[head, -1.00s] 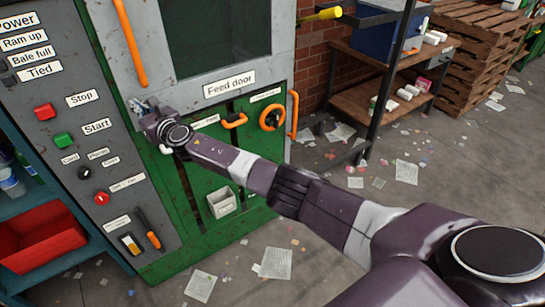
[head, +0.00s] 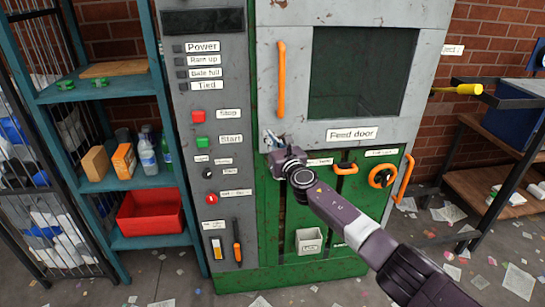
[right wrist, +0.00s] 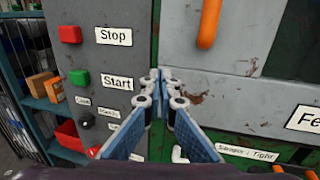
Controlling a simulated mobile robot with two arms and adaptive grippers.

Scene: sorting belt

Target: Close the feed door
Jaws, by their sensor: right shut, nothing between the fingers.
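The grey feed door (head: 302,112) has a dark window, a vertical orange handle (head: 281,80) and a "Feed door" label. It looks nearly flush with the machine front, but I cannot tell if it is fully shut. My right gripper (head: 272,140) is shut and empty at the door's lower left corner, below the handle. In the right wrist view the fingertips (right wrist: 160,80) meet in front of the seam between the grey control panel and the door (right wrist: 232,85). I cannot tell if they touch the door. My left gripper is not in view.
The control panel (head: 222,105) with red Stop and green Start buttons is just left of the door. A teal shelf (head: 105,95) with a red bin (head: 152,218) stands further left. An orange wheel (head: 381,177) is at lower right. A yellow-handled tool (head: 460,90) juts at right.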

